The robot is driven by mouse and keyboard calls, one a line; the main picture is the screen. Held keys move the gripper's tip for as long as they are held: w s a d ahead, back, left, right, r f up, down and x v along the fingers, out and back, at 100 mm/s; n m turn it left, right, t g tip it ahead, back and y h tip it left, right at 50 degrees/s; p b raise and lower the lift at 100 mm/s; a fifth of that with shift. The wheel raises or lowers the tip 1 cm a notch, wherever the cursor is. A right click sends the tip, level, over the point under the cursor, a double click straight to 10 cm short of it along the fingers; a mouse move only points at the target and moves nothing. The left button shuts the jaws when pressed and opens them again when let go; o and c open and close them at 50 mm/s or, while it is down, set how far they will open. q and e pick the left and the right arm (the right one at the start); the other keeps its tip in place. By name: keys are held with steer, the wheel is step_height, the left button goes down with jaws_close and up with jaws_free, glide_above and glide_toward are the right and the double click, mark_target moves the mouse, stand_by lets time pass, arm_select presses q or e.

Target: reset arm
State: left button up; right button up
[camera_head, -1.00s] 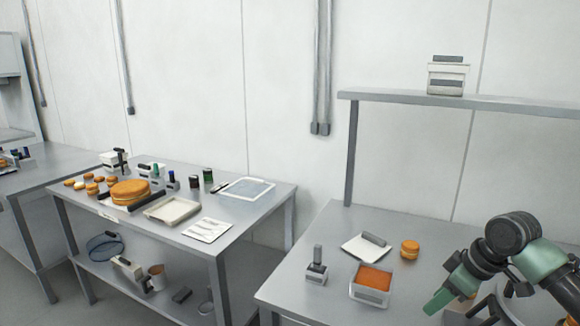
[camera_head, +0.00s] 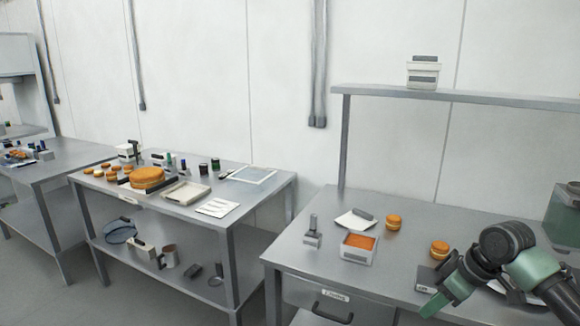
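My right arm, green with black joints, comes in from the lower right over the right-hand table (camera_head: 400,265). Its end (camera_head: 436,303) points down and left over the table's front part, and I cannot make out fingers or anything held there. My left arm and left gripper are not in view.
The right table holds an orange-filled white container (camera_head: 359,248), a white plate (camera_head: 355,220), a dark stamp-like tool (camera_head: 312,233) and two round orange buns (camera_head: 393,222). A shelf (camera_head: 470,98) runs above. Another table (camera_head: 200,210) with a large cake (camera_head: 147,177) stands to the left.

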step_height(320, 180, down, 20)
steer(key=w+m, duration=0.2)
steer(key=m, duration=0.1)
steer(key=s+f+m+h, duration=0.1)
steer(key=s+f, duration=0.3)
steer(key=f, duration=0.3)
steer(key=s+d+f+m+h, duration=0.1)
steer(key=s+f, duration=0.3)
steer(key=f, duration=0.3)
steer(key=s+f+m, duration=0.1)
steer(key=s+f, duration=0.3)
steer(key=f, duration=0.3)
steer(key=s+a+f+g+h, duration=0.1)
steer(key=s+a+f, duration=0.1)
steer(key=s+f, duration=0.7)
steer(key=s+a+f, duration=0.2)
steer(key=s+f, duration=0.4)
steer(key=s, duration=0.6)
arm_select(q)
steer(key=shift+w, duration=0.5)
arm_select(e)
steer(key=s+a+f, duration=0.2)
steer(key=s+a, duration=0.1)
steer(key=s, duration=0.7)
steer(key=s+a+f+g, duration=0.1)
steer(key=s+a+f, duration=0.1)
steer(key=s, duration=0.7)
steer(key=shift+s+a+f+n+g, duration=0.3)
steer(key=shift+s+a+f, duration=0.05)
steer(key=shift+a, duration=0.15)
